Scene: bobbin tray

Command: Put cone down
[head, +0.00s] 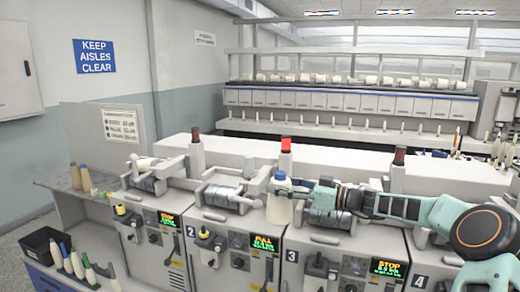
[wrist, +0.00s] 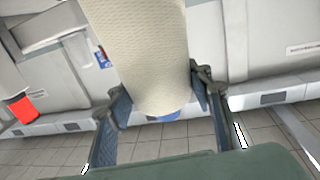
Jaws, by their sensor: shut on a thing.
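A cream cone (head: 279,209) with a blue top hangs upright in front of the machine, between the second and third units. In the wrist view the wound cream cone (wrist: 147,48) fills the upper middle, with a bit of blue at its lower end. My gripper (head: 287,187) is shut on the cone near its blue end; both fingers of my gripper (wrist: 160,93) show at the cone's sides in the wrist view. I cannot tell whether the cone touches the machine behind it.
Machine units with grey drums and small displays run across the middle; one display (head: 264,243) reads FULL. A red lamp (head: 286,144) stands above. At left are a shelf (head: 62,187) with several cones, a black bin (head: 42,247), and several green-and-cream cones (head: 78,264).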

